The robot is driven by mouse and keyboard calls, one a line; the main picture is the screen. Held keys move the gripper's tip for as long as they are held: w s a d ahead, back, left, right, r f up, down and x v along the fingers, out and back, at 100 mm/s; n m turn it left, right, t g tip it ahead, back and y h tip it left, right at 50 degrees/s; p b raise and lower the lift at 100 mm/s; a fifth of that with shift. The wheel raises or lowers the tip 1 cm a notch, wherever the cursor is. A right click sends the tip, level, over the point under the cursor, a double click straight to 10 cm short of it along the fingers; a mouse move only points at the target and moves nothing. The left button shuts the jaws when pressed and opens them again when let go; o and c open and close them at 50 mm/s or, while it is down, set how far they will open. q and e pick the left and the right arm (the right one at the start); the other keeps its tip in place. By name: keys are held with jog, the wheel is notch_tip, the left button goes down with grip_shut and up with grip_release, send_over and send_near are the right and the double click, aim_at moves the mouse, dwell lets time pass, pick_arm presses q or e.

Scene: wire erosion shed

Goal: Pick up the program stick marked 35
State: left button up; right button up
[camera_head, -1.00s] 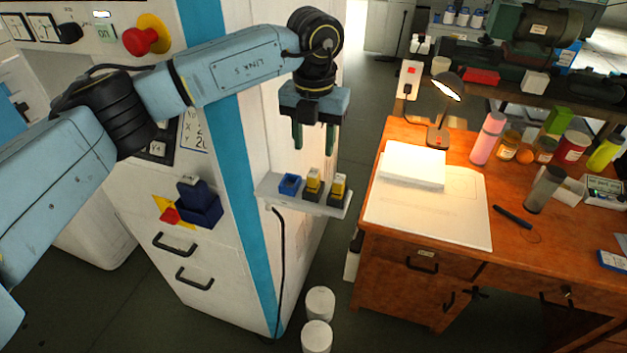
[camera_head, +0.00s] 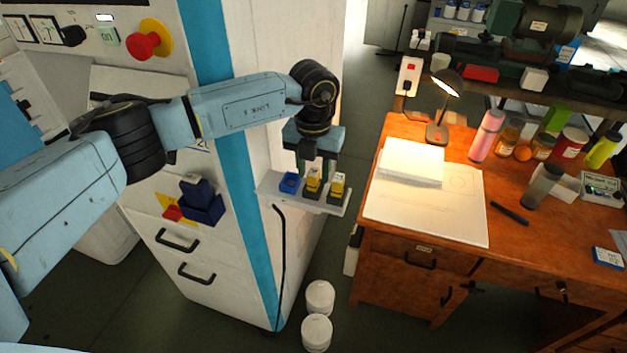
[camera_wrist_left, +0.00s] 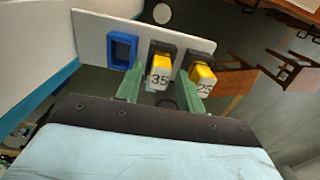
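The program stick marked 35 (camera_wrist_left: 161,71) is yellow with a pale numbered face. It stands in a dark socket, the middle one on a small shelf; it also shows in the head view (camera_head: 313,177). My left gripper (camera_head: 317,168) is just above the shelf, empty. In the left wrist view its green fingers (camera_wrist_left: 160,90) are apart, one on each side of the 35 stick in the picture. I cannot tell whether they touch it. A second yellow stick, marked 25 (camera_wrist_left: 203,78), stands just right of the right finger. My right gripper is not in view.
The pale shelf (camera_head: 270,193) juts from the machine cabinet's side, with an empty blue socket (camera_wrist_left: 123,50) at its left end. A wooden desk (camera_head: 385,222) with a lamp, papers and bottles is to the right. Two white cylinders (camera_head: 318,315) stand on the floor below.

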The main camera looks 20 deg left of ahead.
pick_arm(q)
grip_shut()
